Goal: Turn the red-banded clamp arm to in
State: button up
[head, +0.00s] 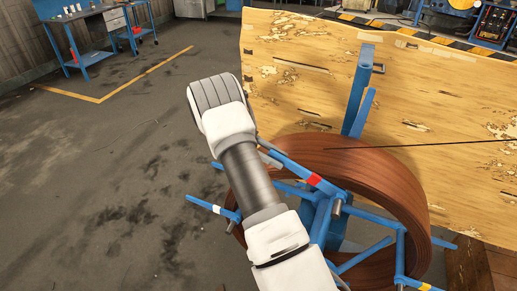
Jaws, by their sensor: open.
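The clamp arm with the red band (314,180) is a blue bar on the reel frame. It slopes from the upper left down to the right, across the near side of the coil of brown pipe (375,165). My gripper (271,158) is mostly hidden behind my own white and grey arm. Only a small grey part, which looks like a finger, shows beside the outer end of the red-banded arm. I cannot tell whether it touches the bar.
A white-banded arm (215,210) reaches left and a yellow-banded arm (400,279) lies at the lower right. A blue post (360,90) stands at the coil's far side. A worn wooden panel (430,90) is behind.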

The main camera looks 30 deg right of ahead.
jog(key=b+v, duration=0.1)
jog(key=v, duration=0.8)
jog(key=shift+s+d+r, duration=0.15)
jog(key=shift+d, duration=0.1)
jog(key=c, duration=0.4)
jog(key=s+d+r+m+y, duration=0.1)
jog(key=s+d+r+m+t+y, duration=0.1)
jog(key=s+d+y, duration=0.1)
jog(key=shift+s+d+r+y, duration=0.1)
jog(key=shift+d+r+y, duration=0.05)
jog(key=shift+y, duration=0.15)
grip_shut()
jog(key=m+t+y+p, duration=0.1)
jog(key=m+t+y, duration=0.7)
jog(key=m+t, duration=0.7)
send_near(293, 162)
jog(key=shift+m+g, duration=0.5)
jog(key=shift+g, duration=0.2)
jog(key=x, duration=0.3)
jog(key=w+p+x, duration=0.1)
jog(key=x, duration=0.2)
jog(key=shift+w, duration=0.15)
